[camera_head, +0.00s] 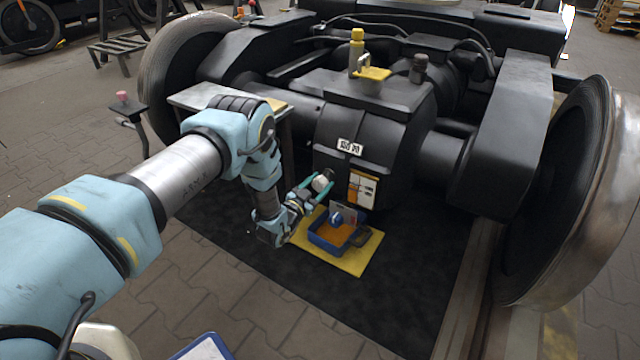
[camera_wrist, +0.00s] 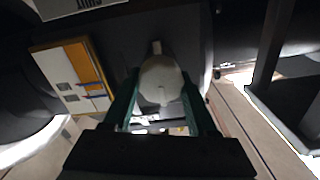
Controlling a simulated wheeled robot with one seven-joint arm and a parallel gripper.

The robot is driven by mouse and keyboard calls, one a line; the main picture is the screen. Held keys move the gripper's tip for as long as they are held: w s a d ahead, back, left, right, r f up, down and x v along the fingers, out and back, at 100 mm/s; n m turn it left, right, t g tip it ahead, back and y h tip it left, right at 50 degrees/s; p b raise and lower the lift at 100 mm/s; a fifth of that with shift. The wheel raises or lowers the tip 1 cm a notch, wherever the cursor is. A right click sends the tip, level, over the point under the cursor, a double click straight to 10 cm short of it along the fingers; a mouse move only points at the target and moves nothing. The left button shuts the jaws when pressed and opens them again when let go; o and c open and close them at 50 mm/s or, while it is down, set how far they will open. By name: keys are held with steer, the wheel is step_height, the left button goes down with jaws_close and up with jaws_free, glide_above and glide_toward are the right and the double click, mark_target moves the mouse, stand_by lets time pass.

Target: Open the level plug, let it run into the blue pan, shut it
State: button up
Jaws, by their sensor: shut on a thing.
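The level plug (camera_head: 322,183) is a pale, round cap low on the left side of the black gear case (camera_head: 375,125). My gripper (camera_head: 318,186) has green fingers, one on each side of the plug, and is shut on it. In the wrist view the plug (camera_wrist: 160,80) lies between the two fingers (camera_wrist: 161,88), close against the dark case. No stream is visible; I cannot tell whether the plug is loose.
The pan stands on a yellow mat (camera_head: 362,262) over a black floor mat (camera_head: 400,290). A label panel (camera_head: 362,188) is on the case near the plug. A small table (camera_head: 205,97) stands behind my arm. Big wheels (camera_head: 565,190) flank the bogie.

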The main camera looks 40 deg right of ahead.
steer(key=o, duration=1.4)
steer(key=shift+c, duration=0.2)
steer(key=shift+a, duration=0.1)
steer(key=p+v, duration=0.2)
steer(key=v, duration=0.8)
steer(key=shift+a+p, duration=0.3)
